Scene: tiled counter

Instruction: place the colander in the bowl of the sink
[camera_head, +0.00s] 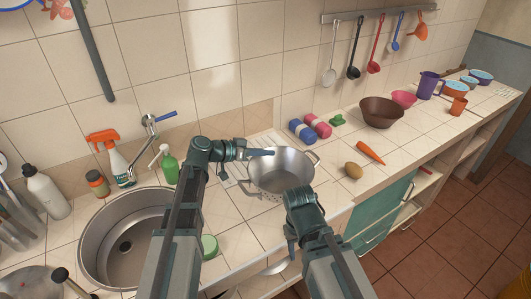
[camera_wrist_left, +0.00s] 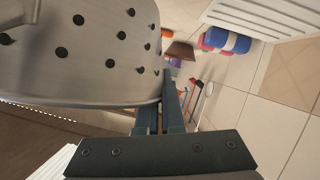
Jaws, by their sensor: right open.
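The metal colander (camera_head: 290,180) stands at the middle of the counter, right of the sink. Its holed side fills the upper left of the left wrist view (camera_wrist_left: 75,50). My left gripper (camera_head: 262,152) reaches to its far rim; its fingers (camera_wrist_left: 162,115) are close together, with the colander's edge at them. My right gripper (camera_head: 291,245) is open and empty, pointing down in front of the colander near the counter's front edge. The round metal sink bowl (camera_head: 103,245) is at the left, partly hidden behind my left arm.
A faucet (camera_head: 150,125), an orange spray bottle (camera_head: 117,160) and a green bottle (camera_head: 169,165) stand behind the sink. A potato (camera_head: 353,170), a carrot (camera_head: 370,153) and a brown bowl (camera_head: 381,112) lie right of the colander. Utensils hang on the wall.

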